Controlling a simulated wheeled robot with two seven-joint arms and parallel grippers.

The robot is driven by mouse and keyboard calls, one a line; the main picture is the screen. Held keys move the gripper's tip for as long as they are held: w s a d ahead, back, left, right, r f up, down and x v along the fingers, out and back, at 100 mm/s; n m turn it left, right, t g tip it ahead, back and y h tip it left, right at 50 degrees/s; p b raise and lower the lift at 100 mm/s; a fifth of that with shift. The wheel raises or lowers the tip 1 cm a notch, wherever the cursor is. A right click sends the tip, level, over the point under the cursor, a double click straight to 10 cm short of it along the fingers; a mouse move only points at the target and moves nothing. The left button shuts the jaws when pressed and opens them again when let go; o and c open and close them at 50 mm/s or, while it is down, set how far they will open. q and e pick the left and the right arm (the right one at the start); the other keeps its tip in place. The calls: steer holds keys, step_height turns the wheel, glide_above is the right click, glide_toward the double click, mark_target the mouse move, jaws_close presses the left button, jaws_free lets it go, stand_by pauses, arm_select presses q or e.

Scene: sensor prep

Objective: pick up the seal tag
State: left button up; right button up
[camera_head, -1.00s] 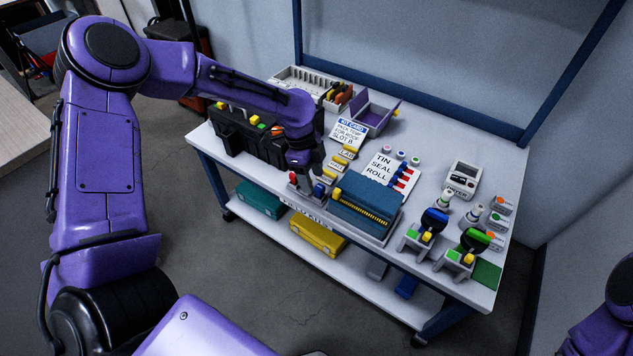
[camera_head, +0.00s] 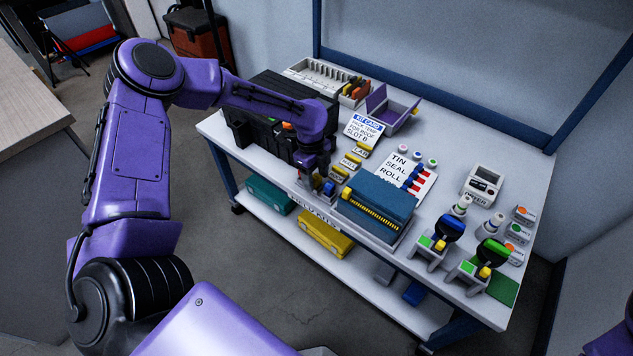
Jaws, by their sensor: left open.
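My left gripper (camera_head: 317,184) is open and points down at the front edge of the bench, just left of the blue-teal box. A small blue piece (camera_head: 328,188) shows right beside its fingers; I cannot tell whether they touch it. I cannot tell for sure which piece is the seal tag. A white card reading "TIN SEAL ROLL" (camera_head: 399,166) lies behind the teal box, with small red and blue pieces (camera_head: 415,180) along its right side. My right gripper is out of view.
The teal box (camera_head: 378,198) with a yellow row stands right of the gripper. A black case (camera_head: 247,131) is partly behind my left arm. Two stands (camera_head: 437,240) are at right.

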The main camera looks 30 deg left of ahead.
arm_select(q)
steer(key=c, duration=1)
